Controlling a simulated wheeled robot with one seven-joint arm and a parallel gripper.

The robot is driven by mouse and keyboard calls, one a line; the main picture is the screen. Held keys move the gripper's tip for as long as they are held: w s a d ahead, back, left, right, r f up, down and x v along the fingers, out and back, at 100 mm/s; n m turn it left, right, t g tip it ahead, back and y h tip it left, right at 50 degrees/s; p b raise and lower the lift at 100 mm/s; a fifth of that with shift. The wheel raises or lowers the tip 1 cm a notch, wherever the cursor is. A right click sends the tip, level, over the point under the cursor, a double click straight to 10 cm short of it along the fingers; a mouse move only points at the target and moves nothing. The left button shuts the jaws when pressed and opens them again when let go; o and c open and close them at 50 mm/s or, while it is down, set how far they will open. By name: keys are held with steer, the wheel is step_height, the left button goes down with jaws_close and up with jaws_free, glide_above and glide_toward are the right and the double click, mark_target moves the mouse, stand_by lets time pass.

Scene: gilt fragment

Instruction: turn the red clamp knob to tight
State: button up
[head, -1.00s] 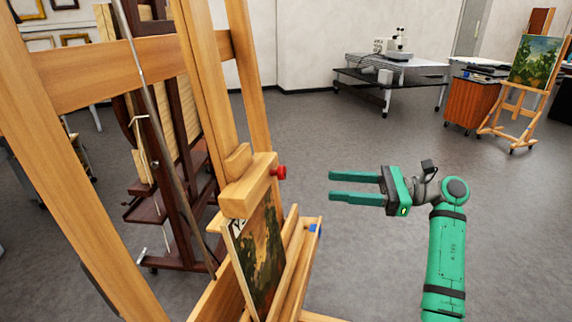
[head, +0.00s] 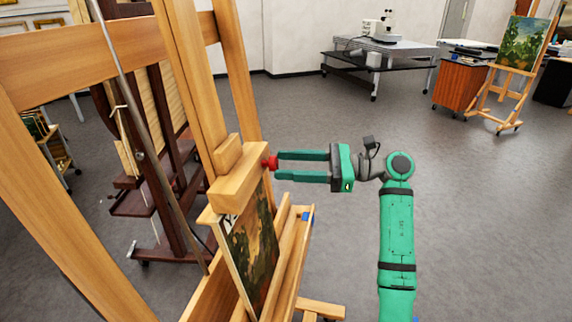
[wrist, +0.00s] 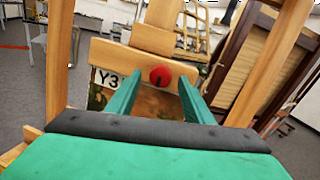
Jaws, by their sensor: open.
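The red clamp knob (head: 270,162) sticks out from the right side of the wooden clamp block (head: 238,188) on the easel. In the wrist view the red knob (wrist: 160,76) is round with a dark mark low on its face. My gripper (head: 277,166) is open and level, its green fingers pointing left at the knob. In the wrist view my gripper's fingertips (wrist: 160,80) stand to the left and right of the knob with gaps on both sides. I cannot tell whether the tips reach past the knob's face.
A painting (head: 252,252) stands under the clamp block, above the easel's ledge (head: 287,262). A dark easel (head: 160,203) stands behind to the left. A table with a microscope (head: 378,52) is at the back.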

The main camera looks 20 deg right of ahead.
steer(key=shift+w+a, duration=0.2)
steer(key=shift+a, duration=0.2)
steer(key=c, duration=1)
